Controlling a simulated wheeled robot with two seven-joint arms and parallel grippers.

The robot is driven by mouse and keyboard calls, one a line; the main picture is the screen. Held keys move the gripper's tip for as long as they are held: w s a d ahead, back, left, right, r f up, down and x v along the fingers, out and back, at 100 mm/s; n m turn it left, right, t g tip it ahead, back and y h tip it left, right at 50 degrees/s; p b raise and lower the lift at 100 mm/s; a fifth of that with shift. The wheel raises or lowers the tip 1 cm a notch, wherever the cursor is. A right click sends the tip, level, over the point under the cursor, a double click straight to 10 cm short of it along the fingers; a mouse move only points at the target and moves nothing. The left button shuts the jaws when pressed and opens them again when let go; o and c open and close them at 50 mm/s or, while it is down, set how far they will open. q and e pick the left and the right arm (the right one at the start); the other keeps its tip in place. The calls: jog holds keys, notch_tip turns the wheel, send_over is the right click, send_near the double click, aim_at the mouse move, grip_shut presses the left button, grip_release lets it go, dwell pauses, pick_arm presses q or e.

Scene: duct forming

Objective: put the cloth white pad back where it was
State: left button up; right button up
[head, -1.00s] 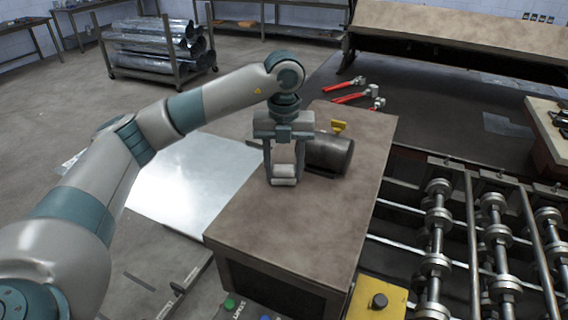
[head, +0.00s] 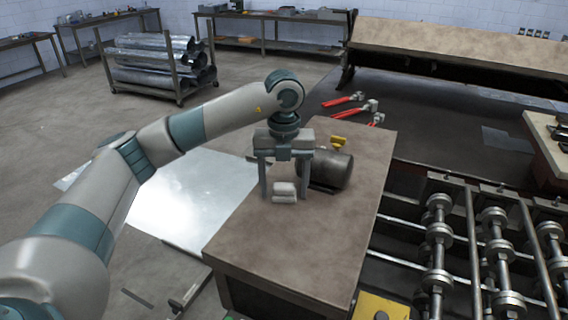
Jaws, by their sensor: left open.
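The white cloth pad (head: 284,192) looks like a small folded stack. It sits on the brown top of the box-like bench (head: 335,225), near its left edge and in front of a dark motor (head: 333,170). My left gripper (head: 284,188) points down over the pad with its two fingers spread, one on each side. Gaps show between the fingers and the pad. My right gripper is not in view.
Red-handled clamps (head: 345,101) lie on the dark table behind the bench. A roller machine (head: 438,245) stands at the right. A shiny metal sheet (head: 190,195) lies at the left. The front of the bench top is clear.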

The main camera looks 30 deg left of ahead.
aim_at(284, 185)
pick_arm(q)
jog(key=shift+r, duration=0.3)
notch_tip(284, 185, up, 9)
jog(key=b, duration=0.3)
jog(key=shift+r, duration=0.15)
notch_tip(284, 185, up, 2)
jog(key=shift+r, duration=0.1)
dwell(0.4)
